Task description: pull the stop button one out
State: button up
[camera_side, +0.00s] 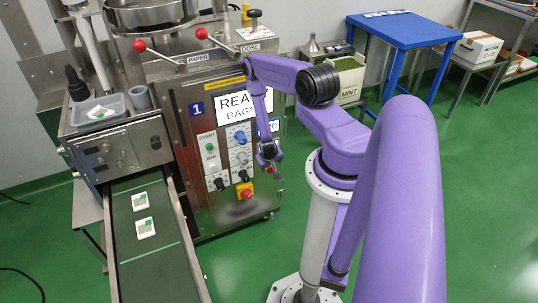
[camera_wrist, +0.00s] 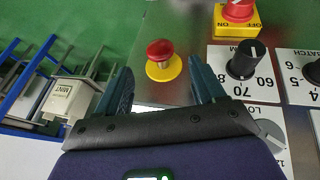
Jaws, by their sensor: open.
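The stop button (camera_wrist: 160,50) is a red mushroom knob on a round yellow disc, mounted on the steel machine front. In the wrist view it sits beyond my fingertips, between them and a little left of centre. My gripper (camera_wrist: 164,78) is open, with one dark finger on each side and nothing between them. In the side view my gripper (camera_side: 267,153) hangs close to the right part of the front panel. A bit of red shows just below it there, mostly hidden.
A red switch on a yellow square plate (camera_wrist: 238,22) sits near the button, with black knobs (camera_wrist: 244,60) beside it. The plate also shows in the side view (camera_side: 246,190). The conveyor (camera_side: 155,255) carries teabags. A mint box (camera_side: 348,78) and blue table (camera_side: 400,30) stand behind.

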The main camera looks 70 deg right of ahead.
jog(key=v, duration=1.1)
jog(key=shift+r, duration=0.2)
jog(key=shift+a, duration=0.15)
jog(key=w+a+r+n+t+y, duration=0.25)
jog(key=w+a+r+n, duration=0.25)
jog(key=w+a+r, duration=0.45)
jog(key=w+a+r+n+g+y, duration=0.1)
jog(key=a+r+n+y, duration=0.1)
jog(key=a+r, duration=0.35)
jog(key=w+a+r+n+y, duration=0.1)
jog(key=w+a+r+n, duration=0.15)
jog(key=a, duration=0.55)
jog(key=s+a+r+n+g+y, duration=0.1)
jog(key=s+a+r+n+g, duration=0.1)
jog(key=s+a+r+n, duration=0.5)
jog(key=s+r+n, duration=0.2)
jog(key=s+r, duration=0.4)
jog(key=s, duration=0.2)
jog(key=s+a+r+n, duration=0.1)
jog(key=s+r+n, duration=0.1)
jog(key=s+r, duration=0.3)
jog(key=s+h, duration=0.1)
jog(key=s, duration=0.2)
jog(key=shift+s+a+r, duration=0.2)
jog(key=shift+a+r, duration=0.15)
jog(key=shift+r, duration=0.05)
